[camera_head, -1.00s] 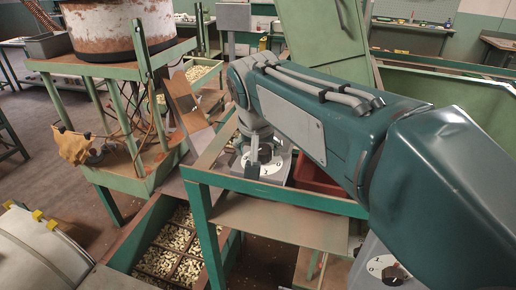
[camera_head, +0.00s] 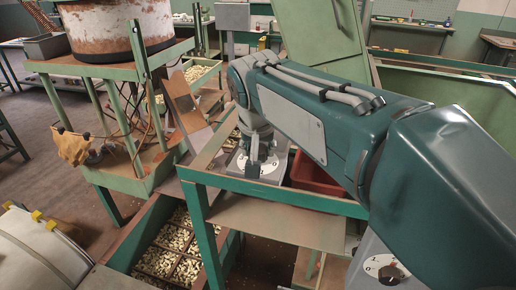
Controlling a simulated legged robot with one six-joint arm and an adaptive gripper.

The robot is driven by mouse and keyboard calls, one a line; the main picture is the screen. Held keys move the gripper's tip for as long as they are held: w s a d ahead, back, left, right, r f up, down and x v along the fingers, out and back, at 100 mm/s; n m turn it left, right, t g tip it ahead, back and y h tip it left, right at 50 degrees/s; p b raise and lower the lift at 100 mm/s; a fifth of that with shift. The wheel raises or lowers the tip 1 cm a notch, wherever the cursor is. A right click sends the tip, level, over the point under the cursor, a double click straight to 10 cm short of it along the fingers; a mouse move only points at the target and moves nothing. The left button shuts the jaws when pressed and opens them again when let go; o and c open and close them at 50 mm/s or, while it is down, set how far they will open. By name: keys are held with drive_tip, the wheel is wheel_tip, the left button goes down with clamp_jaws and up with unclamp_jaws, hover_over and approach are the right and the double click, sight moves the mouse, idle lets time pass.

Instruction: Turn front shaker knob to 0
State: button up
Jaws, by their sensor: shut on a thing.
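A grey control box with a round white dial (camera_head: 268,172) stands behind the green frame, near the middle of the view. The dial carries a 0 mark on its right side. My gripper (camera_head: 254,153) points down onto this dial, shut on its knob. The fingers and wrist hide most of the knob, so its pointer cannot be read. A second white dial (camera_head: 376,265) with a dark knob (camera_head: 391,273) is at the lower right, apart from my gripper and partly beneath my arm.
The green frame (camera_head: 280,195) runs in front of the gripped dial. A red bin (camera_head: 314,176) sits right of it. Trays of nuts (camera_head: 168,262) lie below left. A hopper stand (camera_head: 105,72) with a rusty drum (camera_head: 112,28) stands at the left.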

drive_tip(key=shift+s+f+n, duration=0.1)
drive_tip(key=shift+f+n, duration=0.1)
drive_tip(key=shift+n, duration=0.1)
drive_tip(key=n+y, duration=0.1)
drive_tip(key=n, duration=0.1)
drive_tip(key=n+y, duration=0.1)
drive_tip(key=n, duration=0.2)
drive_tip(key=shift+g, duration=0.3)
drive_tip(key=n+y, duration=0.1)
drive_tip(key=n, duration=0.2)
drive_tip(key=n+g+y, duration=0.1)
drive_tip(key=n, duration=0.2)
drive_tip(key=shift+n+g, duration=0.3)
drive_tip(key=n+g, duration=0.1)
drive_tip(key=n, duration=0.2)
drive_tip(key=n+g, duration=0.1)
drive_tip(key=n, duration=0.2)
drive_tip(key=shift+y, duration=0.4)
drive_tip(key=n+g, duration=0.2)
drive_tip(key=n, duration=0.3)
drive_tip(key=shift+n, duration=0.3)
drive_tip(key=shift+r, duration=0.1)
drive_tip(key=o, duration=1.1)
